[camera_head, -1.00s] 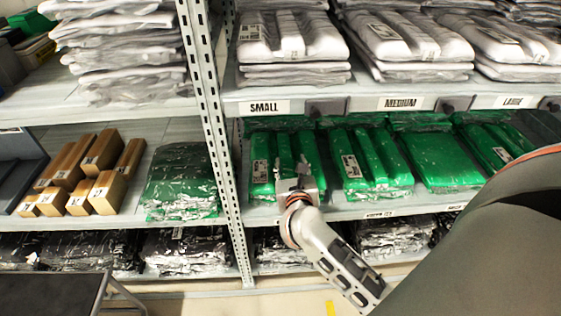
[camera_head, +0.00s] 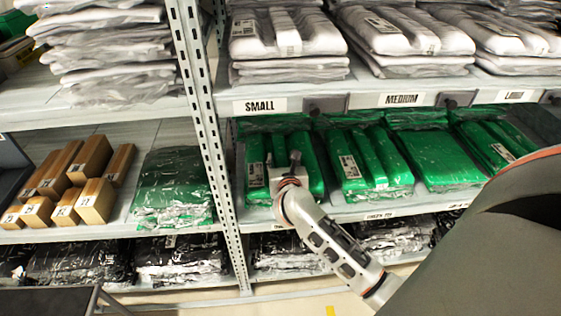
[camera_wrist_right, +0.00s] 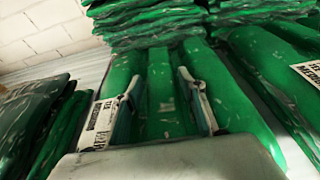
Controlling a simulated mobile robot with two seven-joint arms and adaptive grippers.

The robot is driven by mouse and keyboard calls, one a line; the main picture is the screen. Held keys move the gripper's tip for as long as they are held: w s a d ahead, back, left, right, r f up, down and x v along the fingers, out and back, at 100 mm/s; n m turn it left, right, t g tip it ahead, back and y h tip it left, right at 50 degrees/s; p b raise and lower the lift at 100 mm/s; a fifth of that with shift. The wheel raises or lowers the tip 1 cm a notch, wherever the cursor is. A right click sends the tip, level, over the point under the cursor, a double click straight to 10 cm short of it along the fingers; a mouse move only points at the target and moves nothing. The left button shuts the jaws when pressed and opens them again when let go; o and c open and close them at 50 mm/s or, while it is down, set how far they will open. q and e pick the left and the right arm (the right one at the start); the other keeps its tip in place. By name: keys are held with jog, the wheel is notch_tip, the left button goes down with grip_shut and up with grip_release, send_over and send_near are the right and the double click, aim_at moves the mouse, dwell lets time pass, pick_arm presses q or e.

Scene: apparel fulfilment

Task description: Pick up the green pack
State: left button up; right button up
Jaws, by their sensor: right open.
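Green packs lie in several stacks on the middle shelf. One green pack (camera_head: 308,166) lies under the SMALL label, just beyond my right gripper (camera_head: 282,160). In the right wrist view, my right gripper (camera_wrist_right: 165,95) is open, with its two fingers apart over the green pack (camera_wrist_right: 158,90). The pack's middle fold shows between the fingers, and a white label (camera_wrist_right: 100,125) lies by the left finger. I cannot tell whether the fingers touch the pack. My left gripper is not in view.
A perforated shelf post (camera_head: 203,130) stands left of the gripper. The upper shelf edge (camera_head: 345,102) runs above, with white packs on it. More green packs (camera_head: 368,165) lie to the right. Brown boxes (camera_head: 90,160) and a green stack (camera_head: 172,185) lie left of the post.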

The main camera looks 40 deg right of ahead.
jog(key=shift+c, duration=0.3)
grip_shut()
jog(key=shift+r, duration=0.1)
